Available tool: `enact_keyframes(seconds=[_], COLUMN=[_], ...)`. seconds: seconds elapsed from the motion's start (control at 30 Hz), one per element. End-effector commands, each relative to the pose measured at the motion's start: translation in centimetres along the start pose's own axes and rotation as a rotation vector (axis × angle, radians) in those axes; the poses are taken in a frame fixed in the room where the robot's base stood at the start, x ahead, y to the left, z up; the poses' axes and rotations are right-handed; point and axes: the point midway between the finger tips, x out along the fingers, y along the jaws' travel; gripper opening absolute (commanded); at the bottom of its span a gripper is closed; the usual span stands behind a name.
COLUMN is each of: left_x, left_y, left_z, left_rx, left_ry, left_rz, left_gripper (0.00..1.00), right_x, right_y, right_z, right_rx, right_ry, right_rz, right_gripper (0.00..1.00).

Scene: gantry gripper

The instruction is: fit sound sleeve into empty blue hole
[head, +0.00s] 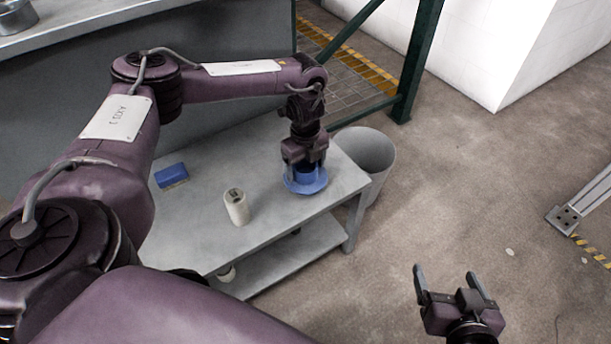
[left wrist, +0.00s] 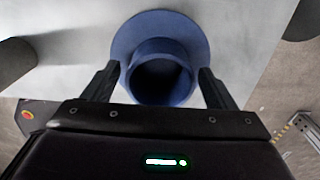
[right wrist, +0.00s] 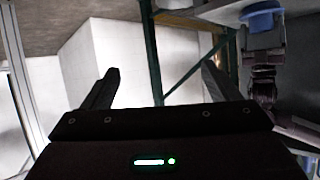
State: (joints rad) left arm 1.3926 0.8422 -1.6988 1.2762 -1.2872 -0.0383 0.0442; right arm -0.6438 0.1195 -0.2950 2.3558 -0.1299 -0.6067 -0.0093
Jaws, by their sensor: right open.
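A blue flanged collar (head: 306,182) stands on the grey table near its right end. In the left wrist view the collar (left wrist: 163,80) shows a round hole that looks empty and dark inside. My left gripper (head: 305,168) is over the collar, pointing down. Its two open fingers (left wrist: 158,75) lie on either side of the collar, with a small gap on the left; contact is unclear. A pale cylinder (head: 236,207) with a dark marking on top stands on the table left of the collar. My right gripper (head: 448,285) is open and empty over the floor, away from the table.
A blue block (head: 171,175) lies at the table's back left. A pale round object (head: 227,272) sits on the lower shelf. A grey bin (head: 372,150) stands behind the table's right end. A green frame post (head: 418,60) rises behind.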

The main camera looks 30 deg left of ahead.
Motion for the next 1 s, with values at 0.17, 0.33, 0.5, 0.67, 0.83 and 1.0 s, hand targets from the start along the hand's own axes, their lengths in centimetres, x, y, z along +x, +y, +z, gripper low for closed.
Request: enact_keyframes(seconds=[0.17, 0.33, 0.5, 0.67, 0.83, 1.0], left_x=[0.0, 0.0, 0.0, -0.1, -0.7, -2.1], left_y=[0.0, 0.0, 0.0, 0.0, -0.1, 0.0], left_z=[0.0, 0.0, 0.0, 0.0, 0.0, 0.0], left_rx=[0.0, 0.0, 0.0, 0.0, -0.001, -0.001], left_ry=[0.0, 0.0, 0.0, 0.0, 0.0, 0.0], left_rz=[0.0, 0.0, -0.001, -0.001, -0.002, -0.002], left_gripper=[0.55, 0.33, 0.28, 0.28, 0.28, 0.28], right_x=[0.0, 0.0, 0.0, 0.0, -0.1, -0.7], right_y=[0.0, 0.0, 0.0, 0.0, -0.1, -0.4], right_z=[0.0, 0.1, 0.1, 0.1, 0.9, 4.3], right_rx=[0.0, 0.0, 0.0, 0.0, 0.001, 0.01], right_ry=[-0.001, -0.002, -0.002, -0.004, -0.048, -0.193], right_rz=[0.0, 0.0, 0.0, 0.0, -0.001, -0.008], right_gripper=[0.82, 0.82, 0.82, 0.82, 0.82, 0.82])
